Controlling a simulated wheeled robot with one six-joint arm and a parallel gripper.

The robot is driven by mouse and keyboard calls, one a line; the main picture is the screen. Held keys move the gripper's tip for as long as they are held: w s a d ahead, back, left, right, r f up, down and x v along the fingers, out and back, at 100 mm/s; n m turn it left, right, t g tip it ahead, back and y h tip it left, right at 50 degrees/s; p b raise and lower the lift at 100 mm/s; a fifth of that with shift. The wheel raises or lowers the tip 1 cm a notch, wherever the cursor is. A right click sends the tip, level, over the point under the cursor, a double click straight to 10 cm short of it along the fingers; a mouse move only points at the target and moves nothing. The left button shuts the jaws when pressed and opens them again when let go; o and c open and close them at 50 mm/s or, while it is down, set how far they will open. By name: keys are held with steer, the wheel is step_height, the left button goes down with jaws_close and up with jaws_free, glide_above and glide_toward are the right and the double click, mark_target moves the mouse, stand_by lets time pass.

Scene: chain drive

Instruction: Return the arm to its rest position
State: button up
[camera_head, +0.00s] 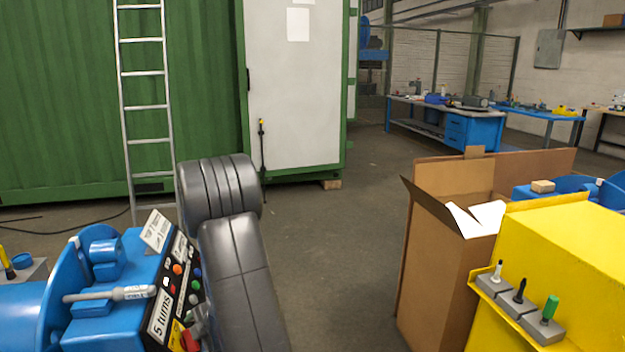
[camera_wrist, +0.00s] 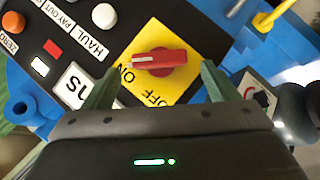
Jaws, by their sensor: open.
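My arm (camera_head: 235,240) shows in the head view as dark grey links, folded down in front of the blue machine with the control panel (camera_head: 180,285). In the wrist view, my gripper (camera_wrist: 160,66) is open, with its two green fingers apart on either side of a red rotary switch (camera_wrist: 165,62). The switch sits on a yellow plate (camera_wrist: 180,90) marked ON and OFF, and its white-marked end points toward ON. No object is held between the fingers. I cannot tell whether a finger touches the switch. In the head view my arm largely hides the gripper.
An open cardboard box (camera_head: 430,270) and a yellow machine (camera_head: 560,255) stand at the right. A ladder (camera_head: 148,105) leans by the green container (camera_head: 60,100). A blue workbench (camera_head: 470,128) stands farther back. The floor (camera_head: 335,235) between is clear.

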mark_target(197, 343)
steer(key=b+x, duration=0.1)
steer(key=x, duration=0.2)
steer(key=shift+f, duration=0.2)
steer(key=shift+s+d+n+b, duration=0.2)
steer(key=shift+n+b, duration=0.1)
steer(key=shift+b, duration=0.7)
steer(key=shift+t+y+b, duration=0.3)
steer(key=shift+b, duration=0.55)
steer(key=n+t+y+b, duration=0.1)
steer(key=n+b, duration=0.1)
steer(key=b, duration=0.5)
steer(key=shift+d+f+n+b, duration=0.1)
steer(key=shift+f+n+b, duration=0.05)
steer(key=shift+n+b, duration=0.25)
steer(key=shift+n+y+b, duration=0.3)
steer(key=shift+b, duration=0.45)
